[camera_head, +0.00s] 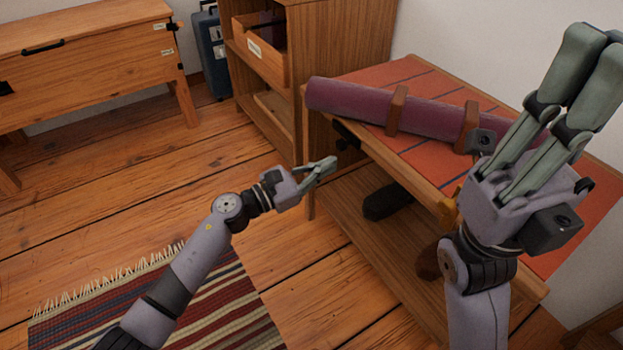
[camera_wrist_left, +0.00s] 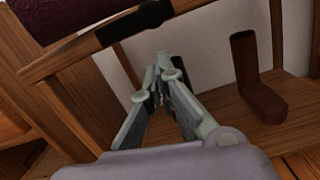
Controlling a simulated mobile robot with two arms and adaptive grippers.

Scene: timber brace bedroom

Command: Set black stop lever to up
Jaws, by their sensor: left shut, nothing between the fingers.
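A black lever-like part (camera_head: 346,135) sits on the front edge of the bench, near its left corner. A long black part on that edge also shows at the top of the left wrist view (camera_wrist_left: 134,24). I cannot tell its exact position. My left gripper (camera_head: 330,165) is shut and empty, just below and left of the black part, apart from it. In the left wrist view its fingertips (camera_wrist_left: 160,62) point toward the bench, below the black part. My right gripper (camera_head: 603,45) points up over the bench's right side; its opening is unclear.
The bench (camera_head: 340,200) has an orange-red top with a purple roll (camera_head: 355,101) in wooden holders. A yellowish part (camera_head: 447,212) sits farther right on its front edge. A cabinet, chest and suitcase stand behind; a striped rug lies at front left.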

